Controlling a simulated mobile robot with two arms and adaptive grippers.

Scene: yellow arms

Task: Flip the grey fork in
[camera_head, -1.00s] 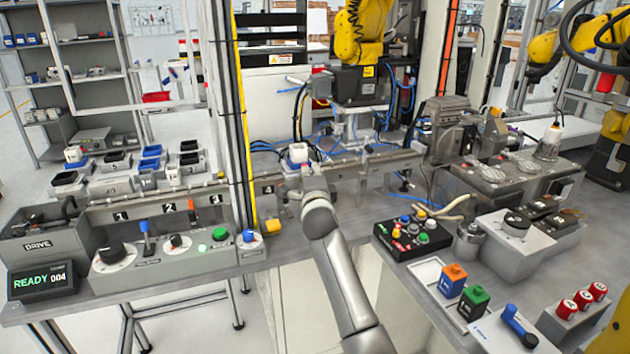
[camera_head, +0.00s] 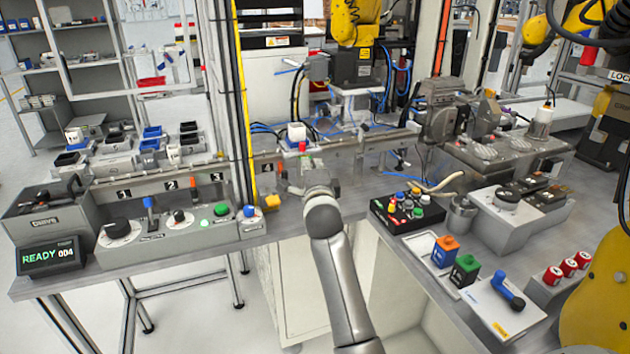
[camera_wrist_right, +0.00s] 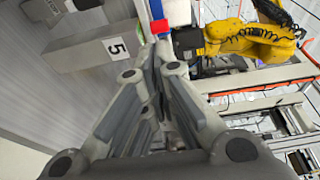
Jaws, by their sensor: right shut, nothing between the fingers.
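A small red part (camera_wrist_right: 158,27) shows just beyond the fingertips. I cannot pick out the grey fork for certain; grey metal parts crowd the rail near the gripper, and the gripper hides some of them. My left gripper is not in view.
A grey block marked 5 (camera_wrist_right: 100,48) lies left of the fingers in the wrist view. A control panel (camera_head: 180,228) stands left on the bench.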

